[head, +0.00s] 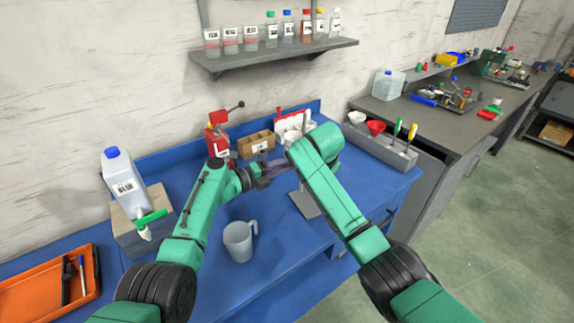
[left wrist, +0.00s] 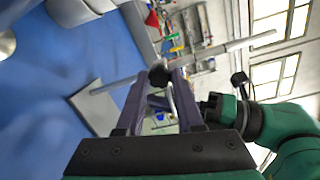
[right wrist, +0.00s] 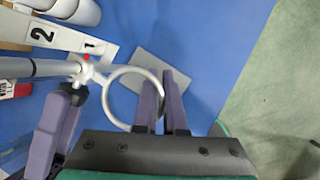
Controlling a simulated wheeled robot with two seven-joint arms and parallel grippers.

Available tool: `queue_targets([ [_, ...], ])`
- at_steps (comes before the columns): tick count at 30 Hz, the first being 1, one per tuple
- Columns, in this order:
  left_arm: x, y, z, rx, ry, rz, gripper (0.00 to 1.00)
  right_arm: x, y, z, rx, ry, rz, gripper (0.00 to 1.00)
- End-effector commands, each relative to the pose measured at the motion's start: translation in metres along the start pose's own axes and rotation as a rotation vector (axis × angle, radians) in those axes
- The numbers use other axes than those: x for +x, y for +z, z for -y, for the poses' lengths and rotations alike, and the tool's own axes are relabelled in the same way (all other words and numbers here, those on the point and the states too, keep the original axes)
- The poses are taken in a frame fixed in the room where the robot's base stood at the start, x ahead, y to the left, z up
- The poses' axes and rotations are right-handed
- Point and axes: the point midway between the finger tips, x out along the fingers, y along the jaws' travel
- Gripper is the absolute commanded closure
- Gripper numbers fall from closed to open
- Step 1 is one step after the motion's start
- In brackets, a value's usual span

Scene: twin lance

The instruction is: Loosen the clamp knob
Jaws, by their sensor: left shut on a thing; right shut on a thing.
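The clamp knob (left wrist: 158,76), small and black, sits between the purple fingertips of my left gripper (left wrist: 160,84), which is shut on it. The knob (right wrist: 76,92) also shows in the right wrist view beside the silver ring clamp (right wrist: 112,74). My right gripper (right wrist: 162,96) is shut on the ring's right side. The clamp is on a metal rod (left wrist: 215,52), which rises from a grey base plate (head: 304,204) on the blue table. In the head view my left gripper (head: 262,171) is left of the rod; my right arm hides much of the clamp.
A clear measuring jug (head: 239,242) stands in front on the blue table (head: 284,243). A red device (head: 217,138) and a wooden box (head: 256,144) stand at the back. A jug with a blue cap (head: 122,180) is at left, a grey tool bin (head: 383,150) at right.

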Motion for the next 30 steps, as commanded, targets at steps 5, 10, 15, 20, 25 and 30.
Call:
queue_targets([
  [5, -0.0004, 0.0004, -0.0005, -0.018, 0.004, -0.001, 1.00, -0.0004, 0.0005, -0.0001, 0.000, 0.001, 0.001, 1.00],
  [10, -0.0004, 0.0005, -0.0005, -0.018, 0.004, -0.001, 1.00, -0.0005, 0.0006, -0.0001, 0.000, 0.001, 0.002, 1.00],
  [15, -0.0004, 0.0005, -0.0005, -0.017, 0.004, -0.001, 0.49, -0.0005, 0.0006, -0.0001, 0.000, 0.000, 0.002, 1.00],
  [20, -0.0003, 0.0003, -0.0003, -0.017, 0.003, -0.001, 0.33, -0.0005, 0.0006, -0.0001, 0.000, 0.000, 0.001, 1.00],
  [25, -0.0002, 0.0002, -0.0002, -0.017, 0.003, -0.001, 0.33, -0.0004, 0.0005, -0.0001, 0.000, 0.001, 0.001, 1.00],
  [30, -0.0001, 0.0002, -0.0001, -0.012, 0.002, -0.001, 0.33, -0.0004, 0.0005, -0.0001, 0.000, 0.001, 0.001, 1.00],
])
